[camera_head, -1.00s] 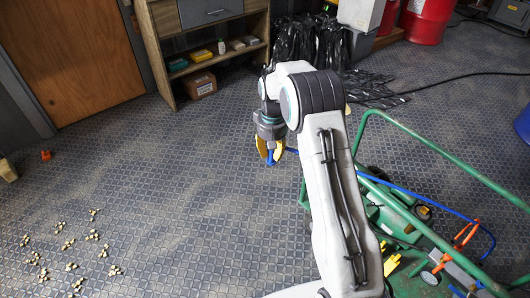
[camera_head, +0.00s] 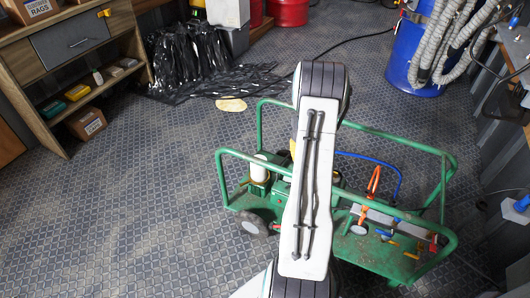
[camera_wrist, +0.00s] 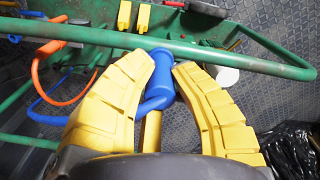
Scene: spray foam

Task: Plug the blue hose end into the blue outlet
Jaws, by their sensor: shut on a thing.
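My gripper (camera_wrist: 160,68) has yellow fingers shut on the blue hose end (camera_wrist: 162,72) in the wrist view. The hose end is a blue cylinder with a side bend between the fingers. In the head view my arm hides the gripper and the hose end. The blue hose (camera_head: 385,164) arcs over the green cart (camera_head: 270,222), and part of it shows in the wrist view (camera_wrist: 45,117). A small blue fitting (camera_head: 383,233) sits on the cart; I cannot tell whether it is the blue outlet.
An orange hose (camera_head: 374,182) rises from the cart. The cart's green rail (camera_wrist: 200,52) crosses just beyond the fingers. A blue barrel (camera_head: 410,50) with ribbed hoses stands at the back right. Shelves (camera_head: 70,70) and black bags (camera_head: 190,55) stand at the back left.

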